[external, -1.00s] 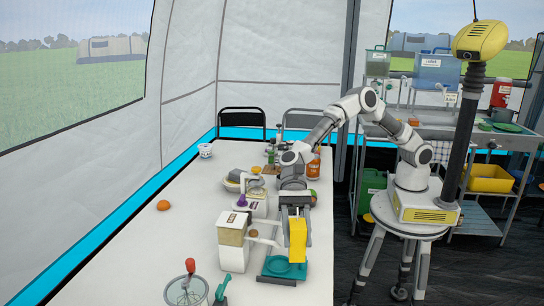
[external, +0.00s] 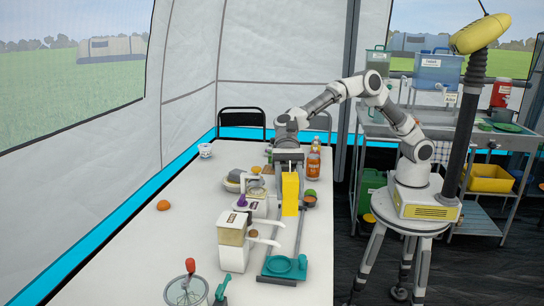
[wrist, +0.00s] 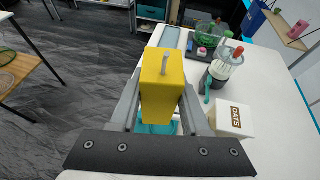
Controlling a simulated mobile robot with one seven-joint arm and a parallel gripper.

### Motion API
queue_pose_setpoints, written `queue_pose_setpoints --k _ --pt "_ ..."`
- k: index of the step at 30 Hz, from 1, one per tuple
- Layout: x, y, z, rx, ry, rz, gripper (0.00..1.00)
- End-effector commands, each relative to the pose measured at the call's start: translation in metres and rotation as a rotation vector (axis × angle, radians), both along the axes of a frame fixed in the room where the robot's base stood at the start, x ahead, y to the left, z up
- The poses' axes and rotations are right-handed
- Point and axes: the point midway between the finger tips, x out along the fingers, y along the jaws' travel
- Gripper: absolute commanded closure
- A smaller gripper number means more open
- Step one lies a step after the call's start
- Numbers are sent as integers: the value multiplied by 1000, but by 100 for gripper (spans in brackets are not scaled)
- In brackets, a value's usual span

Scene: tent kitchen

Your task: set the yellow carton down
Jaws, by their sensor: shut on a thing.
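The yellow carton (external: 290,193) is upright between the fingers of my gripper (external: 289,190). In the wrist view the carton (wrist: 161,95) fills the space between the two grey fingers of my gripper (wrist: 160,105), which is shut on it. In the external view the carton appears in front of the teal tray's far part, and I cannot tell how high it is above the table. The white table (external: 182,235) lies below and to the left.
A teal scale-like tray (external: 287,267) lies at the near right table edge. The oats box (external: 233,243) stands left of it. Bottles (external: 313,162) and small bowls stand farther back. The table's left side is mostly clear, with an orange (external: 163,205) on it.

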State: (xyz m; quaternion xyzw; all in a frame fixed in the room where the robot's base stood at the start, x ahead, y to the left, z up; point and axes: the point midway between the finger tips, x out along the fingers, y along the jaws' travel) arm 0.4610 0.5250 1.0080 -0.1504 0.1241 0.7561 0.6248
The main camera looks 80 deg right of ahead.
Motion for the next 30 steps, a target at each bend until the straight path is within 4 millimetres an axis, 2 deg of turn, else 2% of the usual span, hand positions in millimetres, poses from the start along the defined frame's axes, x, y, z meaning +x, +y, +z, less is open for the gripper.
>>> queue_pose_setpoints --k 3,8,17,20,23,26,30 --pt "0 1 30 2 -5 1 100" --pt "0 1 61 2 -5 1 100" --pt "51 -51 56 -5 0 -117 100" --pt "73 -78 55 -8 0 -174 100" --pt "100 -114 54 -10 1 -248 100" --pt "128 -158 53 -12 1 -334 100" --pt "163 -227 52 -14 3 -462 100"
